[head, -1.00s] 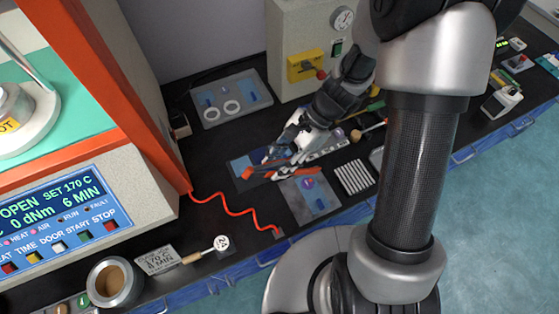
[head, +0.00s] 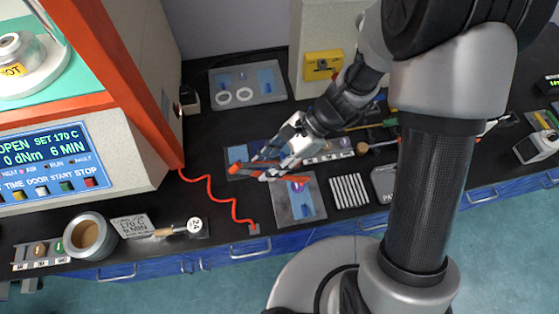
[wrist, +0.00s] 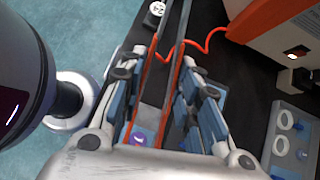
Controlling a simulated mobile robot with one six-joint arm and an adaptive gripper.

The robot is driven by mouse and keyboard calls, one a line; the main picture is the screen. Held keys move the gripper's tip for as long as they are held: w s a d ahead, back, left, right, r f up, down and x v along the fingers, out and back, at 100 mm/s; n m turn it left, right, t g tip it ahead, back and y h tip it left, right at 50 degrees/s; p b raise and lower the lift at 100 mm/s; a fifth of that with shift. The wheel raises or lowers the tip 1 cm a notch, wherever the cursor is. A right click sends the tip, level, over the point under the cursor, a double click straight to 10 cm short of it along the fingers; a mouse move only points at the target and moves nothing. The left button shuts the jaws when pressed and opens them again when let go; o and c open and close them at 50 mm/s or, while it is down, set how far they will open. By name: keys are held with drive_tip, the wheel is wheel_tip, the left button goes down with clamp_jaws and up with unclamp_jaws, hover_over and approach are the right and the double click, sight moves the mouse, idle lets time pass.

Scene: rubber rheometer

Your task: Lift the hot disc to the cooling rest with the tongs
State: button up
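The tongs have orange-sleeved handles (head: 297,179) and long grey arms that run forward between my fingers in the wrist view (wrist: 184,25). My gripper (head: 268,168) is low over the bench, with its fingertips closed against both sides of the tongs. A silver round piece with a yellow HOT label (head: 14,52) sits on the white platen inside the orange-framed rheometer at far left. The hot disc is not clearly distinguishable there. I cannot tell which thing is the cooling rest.
A red coiled cord (head: 212,195) lies left of my gripper. A grey cup (head: 90,237) stands at the front left, near a small sign (head: 131,225). A grey tray with white rings (head: 246,84) lies behind. A blue-grey mat (head: 312,210) lies in front.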

drive_tip(key=shift+a, duration=0.2)
drive_tip(key=shift+f, duration=0.15)
wheel_tip(320, 180, down, 10)
drive_tip(key=b, duration=0.8)
drive_tip(key=shift+d, duration=0.1)
clamp_jaws()
wheel_tip(320, 180, up, 12)
drive_tip(key=p, duration=0.9)
drive_tip(key=shift+p, duration=0.4)
